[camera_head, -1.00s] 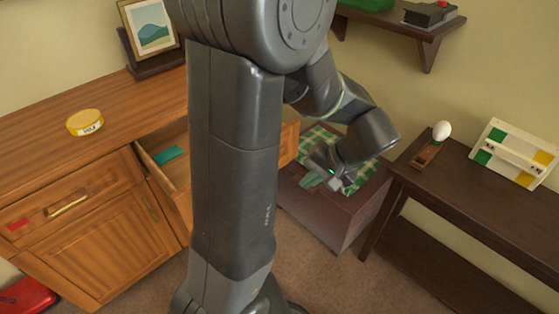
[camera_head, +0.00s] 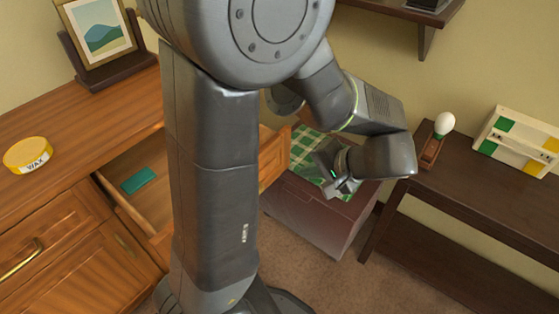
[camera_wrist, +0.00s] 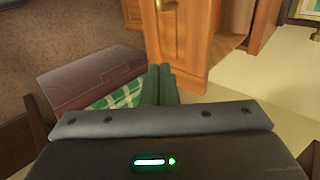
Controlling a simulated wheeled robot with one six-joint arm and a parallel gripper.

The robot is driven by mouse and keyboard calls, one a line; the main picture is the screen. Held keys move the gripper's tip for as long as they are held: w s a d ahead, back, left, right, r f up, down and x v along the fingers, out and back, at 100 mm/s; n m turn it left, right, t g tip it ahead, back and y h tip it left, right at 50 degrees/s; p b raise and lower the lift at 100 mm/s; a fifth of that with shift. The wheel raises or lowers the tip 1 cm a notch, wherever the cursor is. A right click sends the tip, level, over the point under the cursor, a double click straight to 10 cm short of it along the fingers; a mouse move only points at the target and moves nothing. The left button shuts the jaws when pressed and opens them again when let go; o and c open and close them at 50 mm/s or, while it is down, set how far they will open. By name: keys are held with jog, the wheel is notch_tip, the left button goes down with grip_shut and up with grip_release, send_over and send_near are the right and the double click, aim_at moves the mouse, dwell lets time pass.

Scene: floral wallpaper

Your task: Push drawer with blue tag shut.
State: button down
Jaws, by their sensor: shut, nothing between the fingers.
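A wooden drawer (camera_head: 112,193) stands pulled out of the cabinet (camera_head: 75,125) in the head view, with a teal flat item (camera_head: 138,180) inside. My arm hides much of it. Part of its front panel (camera_head: 273,158) shows right of my arm; no blue tag is visible. My gripper (camera_head: 345,188) is shut and empty, to the right of that panel and apart from it, above a dark red chest. In the wrist view its greenish fingers (camera_wrist: 160,84) lie together, in front of a wooden panel with a brass handle (camera_wrist: 183,40); I cannot tell which panel this is.
The dark red chest (camera_head: 315,215) with a green checked cloth (camera_head: 304,150) stands beyond the drawer. A dark side table (camera_head: 470,190) is at the right. A yellow wax tin (camera_head: 27,154) and a framed picture (camera_head: 100,35) stand on the cabinet. Carpet shows between the furniture.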

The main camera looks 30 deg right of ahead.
jog(key=b, duration=0.2)
send_near(272, 168)
jog(key=a+f, duration=0.3)
jog(key=shift+w+a+r, duration=0.25)
jog(key=shift+w+a, duration=0.15)
jog(key=shift+w, duration=0.3)
jog(key=shift+w+a+r, duration=0.25)
jog(key=shift+w+a, duration=0.15)
jog(key=shift+w, duration=0.35)
jog(key=w+a, duration=0.3)
jog(key=w, duration=0.5)
jog(key=w+a, duration=0.3)
jog(key=w, duration=0.6)
jog(key=w+a+b, duration=0.1)
jog(key=w+a, duration=0.2)
jog(key=w, duration=0.6)
jog(key=shift+w+a, duration=0.2)
jog(key=shift+a, duration=0.1)
jog(key=shift+w+r, duration=0.1)
jog(key=shift+w, duration=0.2)
jog(key=shift+a+r, duration=0.1)
